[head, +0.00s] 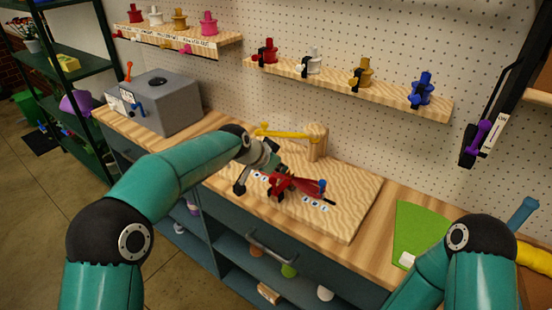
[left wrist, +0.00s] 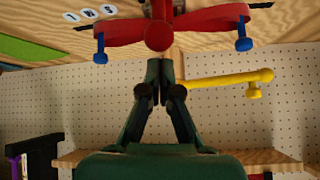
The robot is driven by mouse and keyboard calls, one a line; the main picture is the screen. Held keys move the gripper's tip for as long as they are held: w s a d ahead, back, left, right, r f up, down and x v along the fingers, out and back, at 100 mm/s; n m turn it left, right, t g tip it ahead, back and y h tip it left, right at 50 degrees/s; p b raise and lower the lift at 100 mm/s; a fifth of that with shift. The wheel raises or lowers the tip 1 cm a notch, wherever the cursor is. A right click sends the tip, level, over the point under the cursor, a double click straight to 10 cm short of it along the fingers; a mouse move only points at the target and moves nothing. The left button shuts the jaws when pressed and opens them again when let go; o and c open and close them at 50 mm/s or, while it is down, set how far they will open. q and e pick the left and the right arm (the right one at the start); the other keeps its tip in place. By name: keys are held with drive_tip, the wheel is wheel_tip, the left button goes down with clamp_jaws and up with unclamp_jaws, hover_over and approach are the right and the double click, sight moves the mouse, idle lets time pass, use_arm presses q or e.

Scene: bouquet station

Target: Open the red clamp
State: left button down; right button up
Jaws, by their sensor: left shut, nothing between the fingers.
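The red clamp (head: 297,184) is on the wooden board, with a blue knob (head: 322,187) at its right end. In the left wrist view the clamp (left wrist: 205,20) spans the top, its round red middle facing me and a blue knob hanging at each side. My left gripper (head: 273,172) is at the clamp; its fingers (left wrist: 160,66) are together and empty, right beside the round middle. I cannot tell whether they touch it. The gripper and forearm hide part of the clamp in the head view. My right arm enters at the lower right; its gripper is out of view.
A yellow lever (head: 285,134) on a wooden post (head: 317,142) stands just behind the clamp. A grey box (head: 172,105) stands at the left of the bench. Shelves with coloured clamps (head: 362,75) hang on the pegboard. A green mat (head: 420,235) lies to the right.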

use_arm(q)
drive_tip(key=shift+s+a+f, duration=0.35)
drive_tip(key=shift+s+a, duration=0.2)
